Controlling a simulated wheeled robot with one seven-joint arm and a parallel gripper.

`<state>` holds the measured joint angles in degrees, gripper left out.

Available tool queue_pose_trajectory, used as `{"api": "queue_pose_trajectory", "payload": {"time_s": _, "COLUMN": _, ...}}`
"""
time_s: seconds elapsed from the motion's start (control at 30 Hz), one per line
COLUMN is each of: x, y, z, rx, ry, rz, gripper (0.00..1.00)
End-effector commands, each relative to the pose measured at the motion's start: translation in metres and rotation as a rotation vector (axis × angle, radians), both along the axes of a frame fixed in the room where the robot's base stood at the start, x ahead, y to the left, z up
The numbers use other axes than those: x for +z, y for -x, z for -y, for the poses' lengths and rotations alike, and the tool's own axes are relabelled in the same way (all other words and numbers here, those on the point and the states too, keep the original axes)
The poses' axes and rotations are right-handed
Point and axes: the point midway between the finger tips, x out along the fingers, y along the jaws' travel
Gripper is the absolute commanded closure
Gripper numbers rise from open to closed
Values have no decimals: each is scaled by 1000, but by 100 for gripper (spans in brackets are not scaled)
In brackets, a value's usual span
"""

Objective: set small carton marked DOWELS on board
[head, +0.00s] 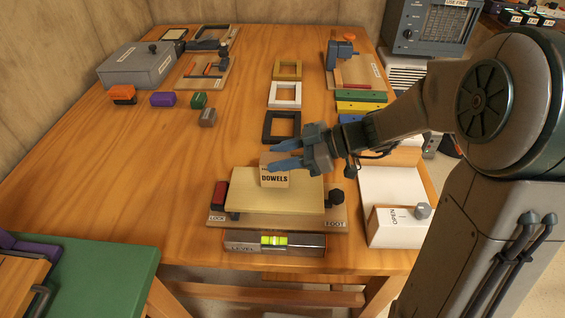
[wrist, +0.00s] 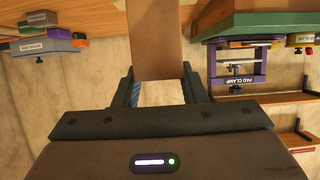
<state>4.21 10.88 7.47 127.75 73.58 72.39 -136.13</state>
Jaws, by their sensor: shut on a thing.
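The small tan carton marked DOWELS (head: 275,179) is upright at the pale yellow board (head: 308,193), over its left-middle part. I cannot tell whether its base touches the board. My gripper (head: 274,157) reaches in from the right and is shut on the carton's upper part, one blue-grey finger on each side. In the wrist view the carton's plain brown side (wrist: 157,50) sits between the fingers (wrist: 160,90). The board rests on a wooden base (head: 283,222) labelled LOCK and FOOT, with a red block at its left and a dark knob at its right.
A spirit level (head: 250,242) lies along the front edge. A white tray with an OPEN box (head: 393,226) stands to the right. Three square frames (head: 281,127) and coloured strips (head: 360,106) lie behind. The table's left middle (head: 130,165) is clear.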

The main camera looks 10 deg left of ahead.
Motion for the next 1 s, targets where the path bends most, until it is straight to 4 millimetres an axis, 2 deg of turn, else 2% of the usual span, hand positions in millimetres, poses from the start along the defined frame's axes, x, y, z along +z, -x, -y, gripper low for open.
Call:
{"api": "queue_pose_trajectory", "payload": {"time_s": 0.03, "x": -10, "y": 0, "z": 0, "rx": -1, "ry": 0, "rz": -5, "gripper": 87}}
{"api": "queue_pose_trajectory", "payload": {"time_s": 0.17, "x": -21, "y": 0, "z": 0, "rx": -1, "ry": -1, "rz": -2, "gripper": 87}}
{"api": "queue_pose_trajectory", "payload": {"time_s": 0.63, "x": -26, "y": 0, "z": 0, "rx": 0, "ry": 0, "rz": 1, "gripper": 87}}
{"api": "queue_pose_trajectory", "payload": {"time_s": 0.67, "x": -26, "y": 0, "z": 0, "rx": 0, "ry": 0, "rz": 1, "gripper": 57}}
{"api": "queue_pose_trajectory", "payload": {"time_s": 0.7, "x": -25, "y": 0, "z": 0, "rx": 0, "ry": 0, "rz": 0, "gripper": 45}}
{"api": "queue_pose_trajectory", "payload": {"time_s": 0.73, "x": -25, "y": 0, "z": 0, "rx": 0, "ry": 0, "rz": 0, "gripper": 40}}
{"api": "queue_pose_trajectory", "payload": {"time_s": 1.0, "x": -24, "y": 0, "z": 0, "rx": 0, "ry": 0, "rz": 0, "gripper": 40}}
